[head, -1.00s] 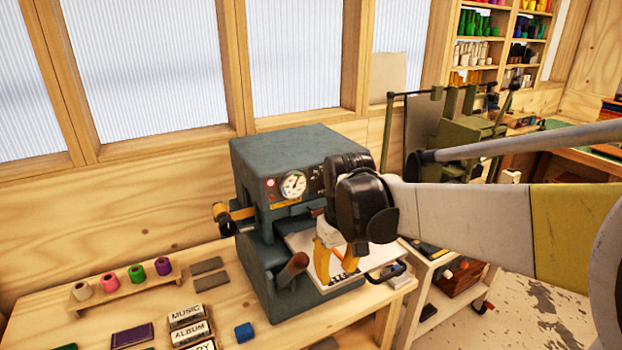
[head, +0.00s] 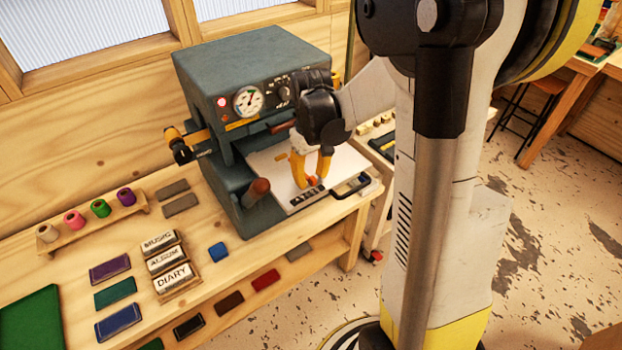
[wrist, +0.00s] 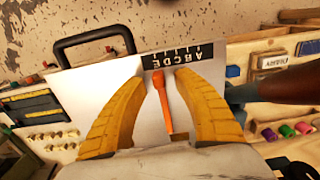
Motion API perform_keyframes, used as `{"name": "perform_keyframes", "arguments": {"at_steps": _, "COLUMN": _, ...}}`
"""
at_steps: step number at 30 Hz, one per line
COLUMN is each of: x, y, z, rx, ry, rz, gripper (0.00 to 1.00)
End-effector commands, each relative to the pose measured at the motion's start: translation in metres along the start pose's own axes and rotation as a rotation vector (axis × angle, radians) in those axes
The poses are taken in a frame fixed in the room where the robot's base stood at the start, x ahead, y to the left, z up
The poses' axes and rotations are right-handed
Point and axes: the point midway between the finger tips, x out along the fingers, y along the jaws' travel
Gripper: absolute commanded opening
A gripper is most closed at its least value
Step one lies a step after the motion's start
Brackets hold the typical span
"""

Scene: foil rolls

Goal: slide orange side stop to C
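The orange side stop (wrist: 162,100) is a slim bar on the white plate (wrist: 85,90) of the press. In the head view my gripper (head: 312,182) points down over the plate, and a bit of the orange stop (head: 313,181) shows between the fingertips. The head view is too small to read the letters.
The grey-green press (head: 250,85) stands behind and left of my gripper, with a brown-knobbed lever (head: 257,190) beside the plate. A black handle (head: 352,187) sticks out at the plate's front right. Word blocks (head: 172,277), foil rolls (head: 100,208) and a blue block (head: 217,252) lie left.

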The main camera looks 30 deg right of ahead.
Motion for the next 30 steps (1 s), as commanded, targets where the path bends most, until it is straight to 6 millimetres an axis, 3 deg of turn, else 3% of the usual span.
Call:
{"name": "perform_keyframes", "arguments": {"at_steps": 10, "x": 0.004, "y": 0.0, "z": 0.0, "rx": 0.0, "ry": 0.0, "rz": 0.0, "gripper": 0.36}}
{"name": "perform_keyframes", "arguments": {"at_steps": 14, "x": 0.004, "y": 0.0, "z": 0.0, "rx": 0.0, "ry": 0.0, "rz": 0.0, "gripper": 0.0}}
{"name": "perform_keyframes", "arguments": {"at_steps": 23, "x": 0.004, "y": -0.002, "z": 0.0, "rx": -0.001, "ry": 0.0, "rz": 0.0, "gripper": 0.0}}
{"name": "perform_keyframes", "arguments": {"at_steps": 30, "x": 0.005, "y": -0.03, "z": 0.0, "rx": -0.003, "ry": 0.0, "rz": 0.0, "gripper": 0.0}}
